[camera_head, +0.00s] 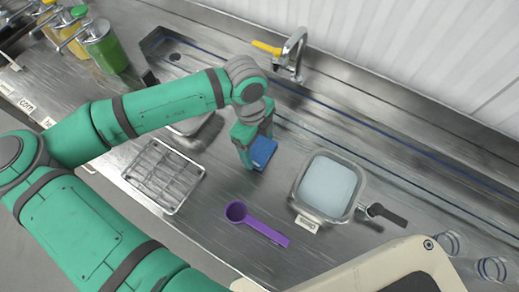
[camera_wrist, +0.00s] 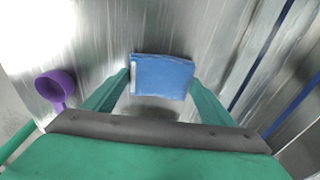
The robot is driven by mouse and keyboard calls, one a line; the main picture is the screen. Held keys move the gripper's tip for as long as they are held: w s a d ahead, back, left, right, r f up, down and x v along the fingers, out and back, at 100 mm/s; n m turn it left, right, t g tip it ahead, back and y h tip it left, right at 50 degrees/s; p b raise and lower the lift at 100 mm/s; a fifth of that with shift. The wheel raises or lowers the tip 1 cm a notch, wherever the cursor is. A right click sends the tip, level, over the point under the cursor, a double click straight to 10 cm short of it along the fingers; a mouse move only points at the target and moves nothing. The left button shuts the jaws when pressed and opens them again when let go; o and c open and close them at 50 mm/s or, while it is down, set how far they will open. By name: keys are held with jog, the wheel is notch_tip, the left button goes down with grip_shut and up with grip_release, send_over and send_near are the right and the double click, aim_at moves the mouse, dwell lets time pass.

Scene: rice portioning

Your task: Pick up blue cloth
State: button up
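The blue cloth (camera_head: 263,152) is a folded block on the metal counter in the head view, right at my gripper (camera_head: 255,150). In the wrist view the cloth (camera_wrist: 163,77) lies between and slightly beyond the fingertips of my gripper (camera_wrist: 160,82). The fingers are spread wide, one at each short end of the cloth. The tips look very close to its ends, and I cannot tell whether they touch. Part of the cloth is hidden behind the near finger in the head view.
A purple scoop (camera_head: 262,226) lies in front of the cloth. A square pan (camera_head: 297,190) with pale contents stands to the right, and a wire rack (camera_head: 163,176) to the left. A faucet (camera_head: 292,52) stands behind. Sauce bottles (camera_head: 105,48) stand at the upper left.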

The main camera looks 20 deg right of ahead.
aim_at(259, 149)
notch_tip(259, 149, up, 10)
dwell(0.8)
